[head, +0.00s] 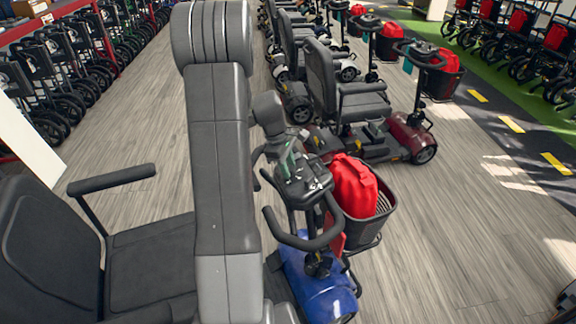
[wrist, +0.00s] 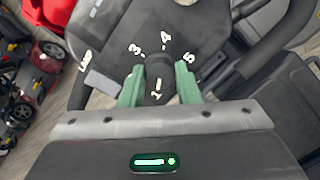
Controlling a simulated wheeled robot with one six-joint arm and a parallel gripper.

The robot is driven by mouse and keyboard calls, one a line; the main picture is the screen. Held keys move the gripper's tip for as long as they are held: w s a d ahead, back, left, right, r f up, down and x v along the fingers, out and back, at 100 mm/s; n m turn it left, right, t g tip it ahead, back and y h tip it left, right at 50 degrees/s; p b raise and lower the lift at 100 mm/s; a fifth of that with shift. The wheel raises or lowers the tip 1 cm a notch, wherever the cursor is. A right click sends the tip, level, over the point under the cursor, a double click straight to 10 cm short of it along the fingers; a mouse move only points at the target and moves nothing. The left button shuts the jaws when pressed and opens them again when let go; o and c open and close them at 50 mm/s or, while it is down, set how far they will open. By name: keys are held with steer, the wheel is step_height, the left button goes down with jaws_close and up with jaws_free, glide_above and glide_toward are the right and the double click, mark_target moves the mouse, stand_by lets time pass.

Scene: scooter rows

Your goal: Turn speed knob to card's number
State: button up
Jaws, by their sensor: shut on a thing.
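The dark round speed knob (wrist: 160,68) sits on the black control panel (wrist: 105,45) of the blue scooter (head: 318,288). My gripper (wrist: 158,84) is shut on the knob, with a green finger on each side. White numerals 3, 4 and 5 show around the knob, and a 1 shows on the near side. The fingers hide part of the dial. I cannot tell where the knob points. In the head view my gripper (head: 290,160) is over the scooter's handlebar console (head: 305,185). I cannot make out a card's number in either view.
A red bag (head: 353,185) sits in the black front basket (head: 380,213). The scooter's seat (head: 150,255) is at the lower left. A dark red scooter (head: 405,135) stands behind. Wheelchairs (head: 65,75) line the left. Wood floor is clear at the right.

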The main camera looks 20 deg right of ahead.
stand_by(0.3)
steer(key=o, duration=1)
steer(key=shift+c, duration=0.2)
steer(key=v, duration=1.4)
steer(key=shift+b, duration=0.45)
steer(key=shift+f, duration=0.1)
steer(key=p+x, duration=0.1)
steer(key=x, duration=1.3)
